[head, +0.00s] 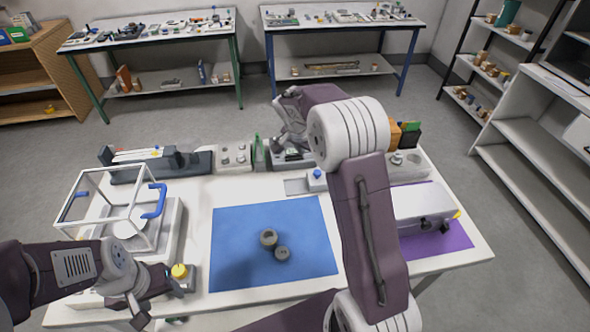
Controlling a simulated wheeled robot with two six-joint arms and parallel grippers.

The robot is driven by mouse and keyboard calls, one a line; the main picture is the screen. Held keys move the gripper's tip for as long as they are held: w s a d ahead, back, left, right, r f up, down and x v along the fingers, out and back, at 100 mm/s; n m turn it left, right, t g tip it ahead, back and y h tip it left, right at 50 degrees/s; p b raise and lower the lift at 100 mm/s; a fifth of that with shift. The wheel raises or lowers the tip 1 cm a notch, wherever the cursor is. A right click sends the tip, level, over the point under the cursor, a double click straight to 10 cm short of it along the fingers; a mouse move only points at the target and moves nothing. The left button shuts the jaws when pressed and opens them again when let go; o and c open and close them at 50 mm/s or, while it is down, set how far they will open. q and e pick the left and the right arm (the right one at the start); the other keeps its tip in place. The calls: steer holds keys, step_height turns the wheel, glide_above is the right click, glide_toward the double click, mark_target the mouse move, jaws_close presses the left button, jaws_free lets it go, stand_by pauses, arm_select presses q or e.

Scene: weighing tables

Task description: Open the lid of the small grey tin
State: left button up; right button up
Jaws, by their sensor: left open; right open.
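Two small round grey pieces lie close together on the blue mat (310,215) in the head view. One grey piece (268,237) is a little further back, and the smaller grey piece (282,253) is in front and to its right. I cannot tell which is the tin and which a lid or second tin. My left gripper (160,304) is open at the table's front left, well left of the mat and apart from both pieces. My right gripper (287,150) is open behind the mat, near the back of the table and partly hidden by my arm.
A glass-walled balance (168,240) with a blue handle stands at the left. A yellow-knobbed device (180,271) is by my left gripper. Several instruments line the back edge. A grey-white device (425,203) stands on a purple mat (455,236) at the right. The blue mat is otherwise clear.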

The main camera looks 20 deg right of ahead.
mark_target(317, 172)
steer(key=x, duration=0.7)
steer(key=s+x, duration=0.1)
steer(key=x, duration=0.2)
steer(key=shift+d+f, duration=0.1)
steer(key=shift+f, duration=0.25)
steer(key=shift+c, duration=0.3)
jaws_close()
stand_by(0.6)
